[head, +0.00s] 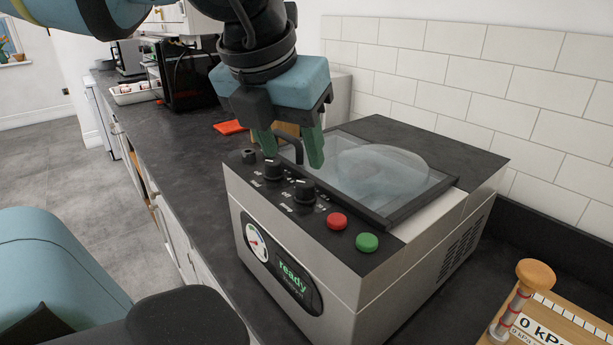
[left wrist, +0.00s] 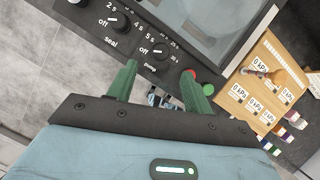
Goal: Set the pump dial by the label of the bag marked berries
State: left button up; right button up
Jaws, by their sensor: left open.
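The pump dial (head: 304,190) is a black knob on the top panel of a grey vacuum machine. It also shows in the left wrist view (left wrist: 160,52), with "pump" printed below it and small markings around it; its exact setting is hard to read. The seal dial (left wrist: 119,20) is beside it. My left gripper (head: 293,160) is open and empty above the panel, its green fingers pointing down near the dials. In the left wrist view its fingers (left wrist: 160,80) are spread apart just short of the pump dial. I see no bag marked berries. My right gripper is not in view.
The machine has a red button (head: 336,221), a green button (head: 366,242), a display reading "ready" (head: 292,280) and a clear lid (head: 385,170). A wooden board (left wrist: 275,60) with several "0 kPa" labels lies at right. A black appliance (head: 190,75) stands behind.

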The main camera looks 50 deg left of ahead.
aim_at(304, 184)
pick_arm(q)
jog(key=x, duration=0.6)
jog(key=shift+w, duration=0.1)
jog(key=shift+w+f, duration=0.3)
jog(key=shift+f, duration=0.3)
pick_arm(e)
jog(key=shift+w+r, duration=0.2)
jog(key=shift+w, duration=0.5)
